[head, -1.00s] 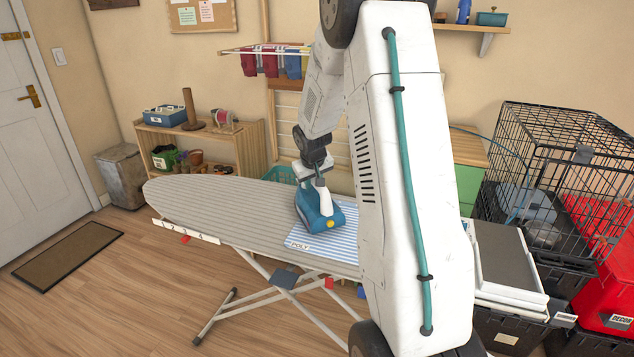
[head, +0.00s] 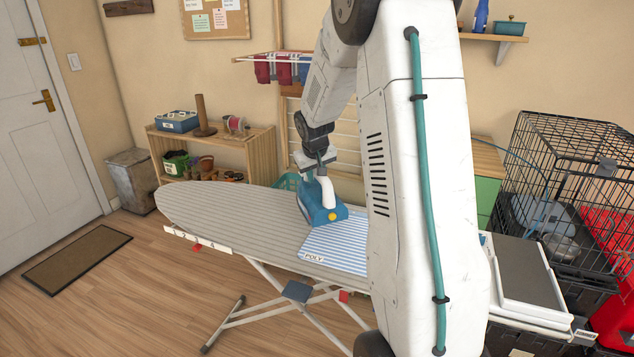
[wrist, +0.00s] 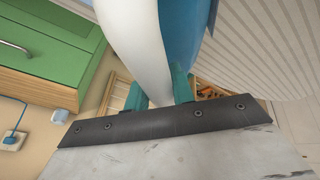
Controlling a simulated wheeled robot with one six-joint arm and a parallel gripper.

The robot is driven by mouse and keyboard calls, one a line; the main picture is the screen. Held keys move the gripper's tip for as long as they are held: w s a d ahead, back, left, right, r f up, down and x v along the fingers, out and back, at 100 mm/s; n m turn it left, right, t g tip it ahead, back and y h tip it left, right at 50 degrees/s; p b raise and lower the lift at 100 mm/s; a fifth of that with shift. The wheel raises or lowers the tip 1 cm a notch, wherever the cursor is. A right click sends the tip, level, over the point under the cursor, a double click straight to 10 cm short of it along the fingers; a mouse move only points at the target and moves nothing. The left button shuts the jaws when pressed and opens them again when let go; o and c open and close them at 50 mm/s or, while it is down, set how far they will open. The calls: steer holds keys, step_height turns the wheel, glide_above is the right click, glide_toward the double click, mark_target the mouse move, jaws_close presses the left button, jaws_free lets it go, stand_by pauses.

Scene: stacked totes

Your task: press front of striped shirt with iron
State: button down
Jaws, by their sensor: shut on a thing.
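A striped blue-and-white shirt (head: 338,246) with a POLY label lies folded flat on the grey ironing board (head: 225,213). My arm hides its right part. The blue iron (head: 312,208) with a white handle is at the shirt's far left edge. I cannot tell whether its sole touches the cloth or hangs just above. My gripper (head: 318,162) is above the iron and shut on its handle. In the wrist view the teal fingers of my gripper (wrist: 158,92) close around the white handle (wrist: 140,40), with the iron's blue body beside it.
A wooden shelf (head: 250,150) stands behind the board, with a drying rack (head: 270,60) on the wall. A wire crate (head: 570,150) and black totes are at right. A doormat (head: 78,258) lies on the otherwise clear left floor.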

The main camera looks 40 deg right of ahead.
steer(key=shift+w+r, duration=0.1)
steer(key=shift+r, duration=1.25)
steer(key=shift+a, duration=0.1)
steer(key=s+a+r, duration=0.3)
steer(key=s, duration=0.5)
steer(key=s+a+r, duration=0.3)
steer(key=s+a, duration=0.1)
steer(key=s, duration=0.4)
steer(key=shift+s+a, duration=0.25)
steer(key=shift+s, duration=0.05)
